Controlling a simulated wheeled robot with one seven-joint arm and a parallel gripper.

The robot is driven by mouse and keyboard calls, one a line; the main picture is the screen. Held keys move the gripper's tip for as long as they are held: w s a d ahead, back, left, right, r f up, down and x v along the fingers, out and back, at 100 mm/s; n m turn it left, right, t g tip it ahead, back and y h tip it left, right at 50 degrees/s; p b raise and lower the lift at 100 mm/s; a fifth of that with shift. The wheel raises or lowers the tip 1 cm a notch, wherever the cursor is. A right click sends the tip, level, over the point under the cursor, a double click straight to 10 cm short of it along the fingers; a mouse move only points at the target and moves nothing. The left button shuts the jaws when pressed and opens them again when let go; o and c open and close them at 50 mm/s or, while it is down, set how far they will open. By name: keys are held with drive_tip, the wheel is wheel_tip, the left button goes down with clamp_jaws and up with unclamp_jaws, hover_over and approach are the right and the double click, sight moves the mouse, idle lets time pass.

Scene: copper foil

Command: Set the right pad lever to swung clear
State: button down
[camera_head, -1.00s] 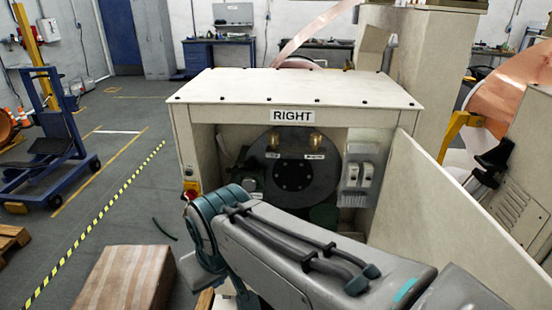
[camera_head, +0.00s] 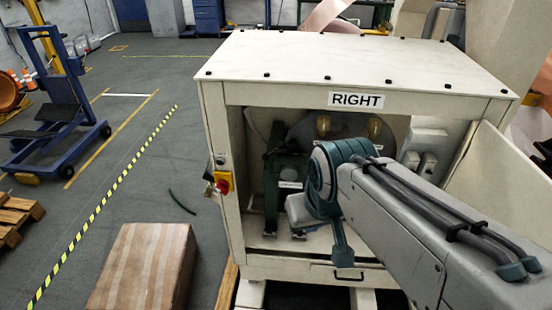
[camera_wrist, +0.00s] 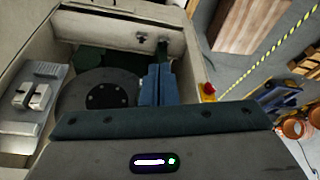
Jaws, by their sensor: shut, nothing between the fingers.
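The cabinet marked RIGHT (camera_head: 356,100) stands open at the front in the head view. Inside it are a dark round disc (camera_head: 345,128), two brass fittings and a dark green upright (camera_head: 272,190) at the left. I cannot tell for certain which part is the right pad lever; my arm covers much of the inside. In the wrist view, my gripper (camera_wrist: 157,70) shows two blue-grey fingers close together, shut and empty. They lie beside the dark disc (camera_wrist: 97,95) in the picture. Whether they touch anything is unclear.
The cabinet's opened panel (camera_head: 490,175) stands at the right. A red and yellow switch (camera_head: 222,183) is on its left front post. A brown striped box (camera_head: 145,268) stands on the floor at front left. A blue lift (camera_head: 62,120) stands further left.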

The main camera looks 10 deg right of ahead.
drive_tip(key=w+d+f+n+t+h+b, duration=0.15)
drive_tip(key=w+d+t+b, duration=0.35)
drive_tip(key=w, duration=0.6)
drive_tip(key=w+d+f+t+h+b, duration=0.1)
drive_tip(key=w+d+f+t+b, duration=0.15)
drive_tip(key=w+d, duration=0.7)
drive_tip(key=w+a+f+n+t+y+b, duration=0.1)
drive_tip(key=w+a+f+n+y+b, duration=0.4)
drive_tip(key=f+y, duration=0.4)
drive_tip(key=w+n+y+b, duration=0.1)
drive_tip(key=y, duration=0.2)
drive_tip(key=shift+f, duration=0.3)
drive_tip(key=x, duration=1.4)
drive_tip(key=shift+r, duration=0.15)
